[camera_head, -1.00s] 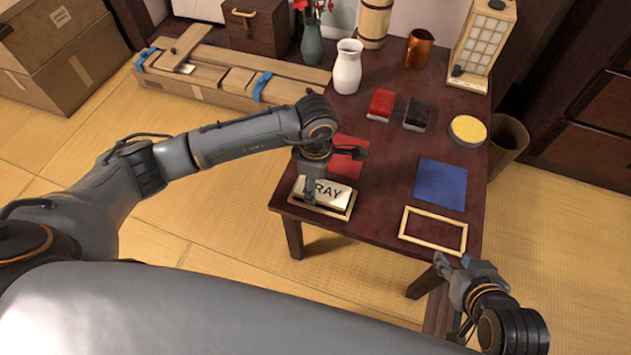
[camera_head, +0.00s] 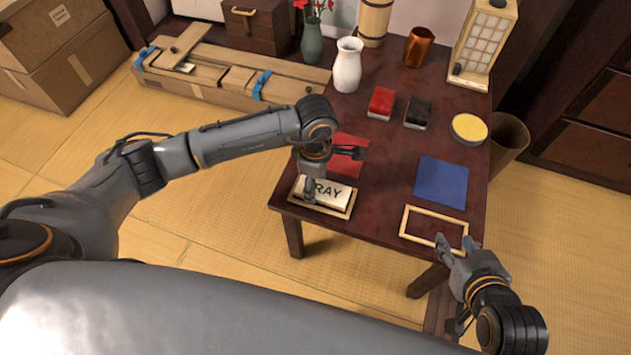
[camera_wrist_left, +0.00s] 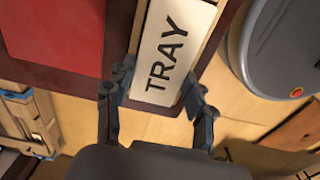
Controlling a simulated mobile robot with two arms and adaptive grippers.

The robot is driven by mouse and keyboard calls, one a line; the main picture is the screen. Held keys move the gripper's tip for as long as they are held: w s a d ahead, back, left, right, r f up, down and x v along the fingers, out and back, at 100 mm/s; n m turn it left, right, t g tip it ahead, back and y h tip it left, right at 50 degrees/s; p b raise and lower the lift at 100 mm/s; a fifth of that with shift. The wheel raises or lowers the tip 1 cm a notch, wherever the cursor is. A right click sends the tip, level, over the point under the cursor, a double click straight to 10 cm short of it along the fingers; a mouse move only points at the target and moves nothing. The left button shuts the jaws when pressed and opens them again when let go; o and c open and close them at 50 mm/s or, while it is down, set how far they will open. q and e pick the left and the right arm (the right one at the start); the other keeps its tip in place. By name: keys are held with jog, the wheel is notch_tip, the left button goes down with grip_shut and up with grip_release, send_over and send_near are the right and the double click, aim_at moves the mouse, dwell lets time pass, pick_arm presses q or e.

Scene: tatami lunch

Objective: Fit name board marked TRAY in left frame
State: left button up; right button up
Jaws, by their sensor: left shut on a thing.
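The pale name board (camera_head: 328,190) with dark lettering lies over the left wooden frame (camera_head: 325,214) at the table's front left corner. In the left wrist view the board (camera_wrist_left: 172,50) reads TRAY. My left gripper (camera_head: 312,188) is shut on the board, with one finger on each long side in the left wrist view (camera_wrist_left: 158,84). A dark gap shows between board and frame rim at the front; I cannot tell whether the board is seated or just above. My right gripper (camera_head: 454,243) is open and empty at the front edge of the right frame (camera_head: 405,226).
A red square (camera_head: 346,160) lies behind the board, and a blue square (camera_head: 441,182) lies behind the right frame. Red (camera_head: 381,102) and black (camera_head: 418,112) blocks, a yellow-topped round dish (camera_head: 468,128) and a white vase (camera_head: 347,66) stand farther back. The table's middle is clear.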

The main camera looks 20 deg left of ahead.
jog(key=shift+w+r, duration=0.2)
jog(key=shift+w, duration=0.05)
jog(key=shift+w+a+r+t, duration=0.15)
jog(key=shift+r+t, duration=0.05)
jog(key=shift+t, duration=0.1)
jog(key=shift+w+a+r, duration=0.15)
jog(key=shift+w+r, duration=0.05)
jog(key=shift+w, duration=0.1)
dwell(1.1)
pick_arm(q)
jog(key=shift+f+b, duration=0.1)
jog(key=shift+b, duration=0.2)
pick_arm(e)
jog(key=shift+w+r+t, duration=0.25)
jog(key=shift+t, duration=0.25)
jog(key=shift+w+a+r, duration=0.15)
jog(key=shift+a+r, duration=0.05)
pick_arm(q)
jog(key=shift+f, duration=0.15)
pick_arm(e)
jog(key=shift+w+a+r+t, duration=0.1)
jog(key=shift+w+r+t, duration=0.15)
jog(key=shift+r+t, duration=0.05)
jog(key=shift+w+r+y, duration=0.15)
jog(key=shift+r+y, duration=0.05)
jog(key=shift+y, duration=0.1)
pick_arm(q)
jog(key=shift+f, duration=0.1)
pick_arm(e)
jog(key=shift+a, duration=0.1)
